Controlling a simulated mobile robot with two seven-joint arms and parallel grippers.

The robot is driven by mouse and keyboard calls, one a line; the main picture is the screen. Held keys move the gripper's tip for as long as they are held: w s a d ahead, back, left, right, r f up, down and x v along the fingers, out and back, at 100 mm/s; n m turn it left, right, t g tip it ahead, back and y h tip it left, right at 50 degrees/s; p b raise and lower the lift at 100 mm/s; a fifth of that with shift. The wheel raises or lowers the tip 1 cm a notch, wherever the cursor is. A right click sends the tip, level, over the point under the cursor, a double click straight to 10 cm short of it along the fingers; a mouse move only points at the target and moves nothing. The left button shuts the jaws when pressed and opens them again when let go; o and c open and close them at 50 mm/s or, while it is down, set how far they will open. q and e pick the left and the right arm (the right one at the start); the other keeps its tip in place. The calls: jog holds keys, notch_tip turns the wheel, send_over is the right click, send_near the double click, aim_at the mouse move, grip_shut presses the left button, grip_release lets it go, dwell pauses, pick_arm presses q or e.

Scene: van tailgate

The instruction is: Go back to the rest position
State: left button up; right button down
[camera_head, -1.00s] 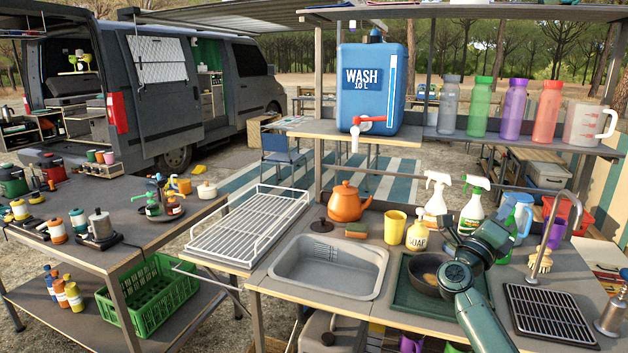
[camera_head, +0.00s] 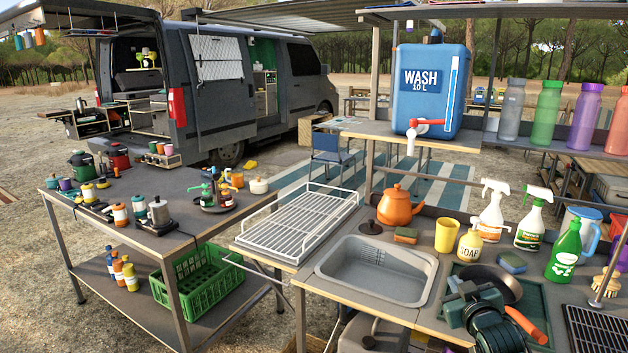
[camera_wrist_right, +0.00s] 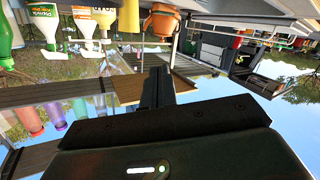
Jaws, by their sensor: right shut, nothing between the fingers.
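My right gripper (camera_head: 456,290) is low at the bottom right of the head view, in front of the dark pan (camera_head: 497,281) on the green mat. The dark green arm behind it hides part of the pan and mat. In the wrist view the right gripper (camera_wrist_right: 156,88) shows its dark fingers together with nothing between them. That view is upside down, with the counter's bottles and orange kettle at its top edge. My left gripper is in neither view.
The sink (camera_head: 375,270), white rack (camera_head: 300,228) and orange kettle (camera_head: 399,206) stand left of the gripper. Spray bottles (camera_head: 492,210), a soap bottle (camera_head: 470,243) and a green bottle (camera_head: 565,252) stand behind it. A blue water tank (camera_head: 430,90) is on the shelf above.

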jog(key=s+a+f+g+y, duration=0.1)
jog(key=s+a+f+g, duration=0.1)
jog(key=s+a+f, duration=0.45)
jog(key=s+a+f+g+y, duration=0.1)
jog(key=s+a+f+y, duration=0.15)
jog(key=s+f, duration=0.65)
jog(key=s+a+f+g, duration=0.1)
jog(key=s+a, duration=0.3)
jog(key=s, duration=0.6)
jog(key=s+a+f+g, duration=0.1)
jog(key=s+a, duration=0.3)
jog(key=s, duration=0.5)
jog(key=shift+s+f+g+y, duration=0.3)
jog(key=shift+s+f+y, duration=0.05)
jog(key=shift+f, duration=0.1)
